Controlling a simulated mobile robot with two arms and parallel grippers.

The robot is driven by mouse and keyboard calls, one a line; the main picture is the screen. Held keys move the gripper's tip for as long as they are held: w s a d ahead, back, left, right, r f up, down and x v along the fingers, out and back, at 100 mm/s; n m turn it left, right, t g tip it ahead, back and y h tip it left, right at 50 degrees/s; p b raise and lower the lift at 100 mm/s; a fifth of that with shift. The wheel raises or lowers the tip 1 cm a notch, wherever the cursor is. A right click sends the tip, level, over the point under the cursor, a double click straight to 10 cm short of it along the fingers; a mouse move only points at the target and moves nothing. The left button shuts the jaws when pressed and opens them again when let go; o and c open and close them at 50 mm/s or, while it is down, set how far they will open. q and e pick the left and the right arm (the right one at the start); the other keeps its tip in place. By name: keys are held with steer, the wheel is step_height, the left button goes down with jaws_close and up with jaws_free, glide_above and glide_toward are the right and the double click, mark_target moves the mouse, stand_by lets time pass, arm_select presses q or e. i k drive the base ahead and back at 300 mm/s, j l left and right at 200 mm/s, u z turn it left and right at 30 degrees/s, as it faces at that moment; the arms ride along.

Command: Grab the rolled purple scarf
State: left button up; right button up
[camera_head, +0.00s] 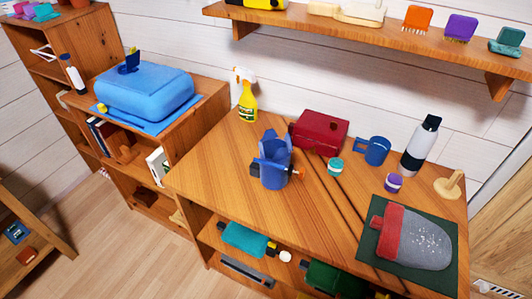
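I see no thing that I can make out as a rolled purple scarf. The purple things in view are a small purple brush-like item (460,27) on the wall shelf and a small purple jar (393,183) on the wooden tabletop. A rolled teal item (243,239) and a dark green one (332,279) lie in the compartments under the tabletop. Neither of my grippers shows in the head view.
The wooden cabinet top (215,175) holds a blue holder (274,174), yellow spray bottle (247,100), red box (318,131), blue mug (376,151), steel bottle (419,146) and grey-red mitten (415,238). A blue case (146,93) sits left. Floor (125,245) is clear at lower left.

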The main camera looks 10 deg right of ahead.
mark_target(393, 182)
steer(key=z, duration=0.4)
steer(key=k+l+z, duration=0.1)
steer(key=z, duration=0.25)
steer(key=l+z, duration=0.2)
steer(key=z, duration=0.2)
steer(key=k, duration=0.05)
